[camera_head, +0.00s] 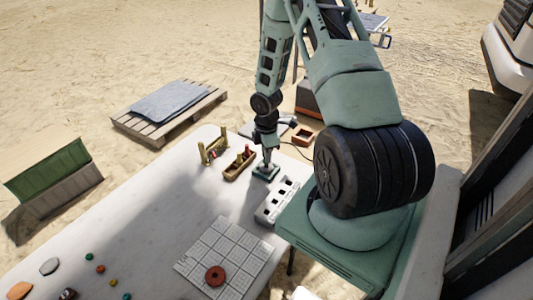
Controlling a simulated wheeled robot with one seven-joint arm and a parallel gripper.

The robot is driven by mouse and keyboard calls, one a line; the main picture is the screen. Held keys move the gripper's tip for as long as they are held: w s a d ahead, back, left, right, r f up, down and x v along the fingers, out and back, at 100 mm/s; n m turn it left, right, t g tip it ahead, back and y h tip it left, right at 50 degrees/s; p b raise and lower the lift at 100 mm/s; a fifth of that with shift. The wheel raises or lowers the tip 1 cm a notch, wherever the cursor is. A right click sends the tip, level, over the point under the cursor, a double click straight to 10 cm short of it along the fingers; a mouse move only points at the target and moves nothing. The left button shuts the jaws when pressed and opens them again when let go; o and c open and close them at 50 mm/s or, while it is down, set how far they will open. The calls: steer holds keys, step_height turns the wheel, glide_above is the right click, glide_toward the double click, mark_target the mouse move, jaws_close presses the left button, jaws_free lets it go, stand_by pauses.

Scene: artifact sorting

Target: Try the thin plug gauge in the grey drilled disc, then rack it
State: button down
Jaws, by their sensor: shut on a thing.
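My gripper (266,158) points straight down over a small teal square block (264,175) near the far right end of the white table (170,215). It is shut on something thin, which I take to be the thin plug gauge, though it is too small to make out. I cannot tell whether its tip touches or enters anything. The grey drilled disc cannot be made out; the gripper may hide it at the block. A white block with dark openings (272,208) stands just nearer; I cannot tell whether it is the rack.
A wooden tray (231,174) with upright pieces and a small yellowish stand (206,157) are left of my gripper. A reddish ring (215,276) lies on a pale gridded mat (240,240). Several small coloured pieces lie at the near left. The table's middle is clear.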

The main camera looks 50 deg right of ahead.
steer(key=shift+f+b, duration=0.45)
steer(key=shift+f, duration=0.35)
stand_by(1.6)
steer(key=shift+r, duration=0.1)
stand_by(1.0)
steer(key=shift+r+p, duration=2.45)
